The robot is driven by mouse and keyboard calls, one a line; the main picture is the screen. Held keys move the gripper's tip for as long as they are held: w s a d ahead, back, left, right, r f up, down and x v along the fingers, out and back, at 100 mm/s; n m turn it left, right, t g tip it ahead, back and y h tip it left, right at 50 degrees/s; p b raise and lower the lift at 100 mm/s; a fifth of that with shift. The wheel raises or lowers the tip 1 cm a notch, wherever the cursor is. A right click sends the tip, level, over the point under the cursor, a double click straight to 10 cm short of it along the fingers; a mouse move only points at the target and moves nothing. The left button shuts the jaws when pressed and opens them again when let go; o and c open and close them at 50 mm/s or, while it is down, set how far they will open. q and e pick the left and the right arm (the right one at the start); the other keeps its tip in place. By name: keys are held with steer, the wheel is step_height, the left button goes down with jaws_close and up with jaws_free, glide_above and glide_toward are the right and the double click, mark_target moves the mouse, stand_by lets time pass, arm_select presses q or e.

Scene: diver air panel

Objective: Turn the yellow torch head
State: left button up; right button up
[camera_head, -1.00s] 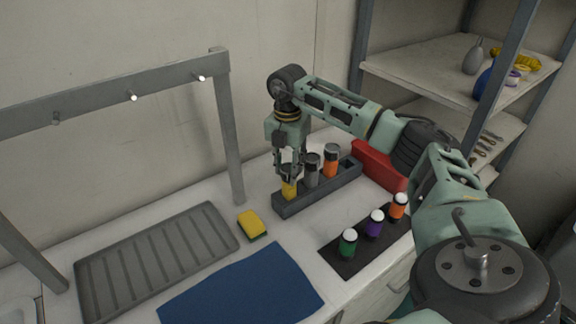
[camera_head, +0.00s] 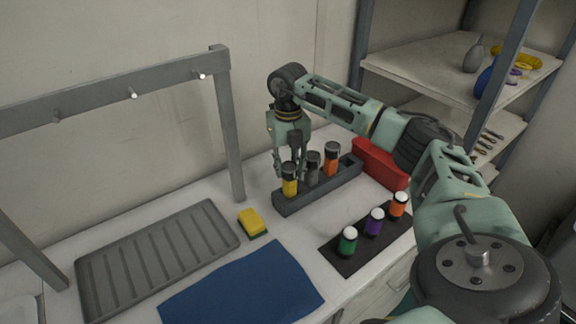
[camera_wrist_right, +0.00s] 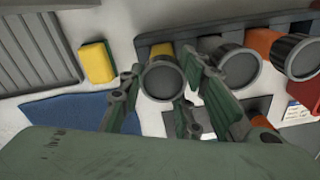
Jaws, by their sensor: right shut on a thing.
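The yellow torch (camera_head: 289,186) stands upright in the left end of the dark grey rack (camera_head: 318,193), with its dark round head on top. My right gripper (camera_head: 289,170) points down over this torch, with fingers on both sides of the head. In the right wrist view the dark lens end of the yellow torch (camera_wrist_right: 162,80) sits between the fingers of my right gripper (camera_wrist_right: 160,76), which is shut on it. The torch's lower part is hidden in the rack. My left gripper is not in view.
A grey torch (camera_head: 312,168) and an orange torch (camera_head: 331,160) stand close beside it in the rack. A black mat (camera_head: 345,262) with green, purple and orange bottles lies in front. A red box (camera_head: 380,163), a yellow sponge (camera_head: 252,222) and a blue cloth (camera_head: 240,288) lie nearby.

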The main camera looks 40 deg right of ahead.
mark_target(288, 166)
stand_by(0.3)
steer(key=o, duration=1.1)
step_height(288, 166, up, 12)
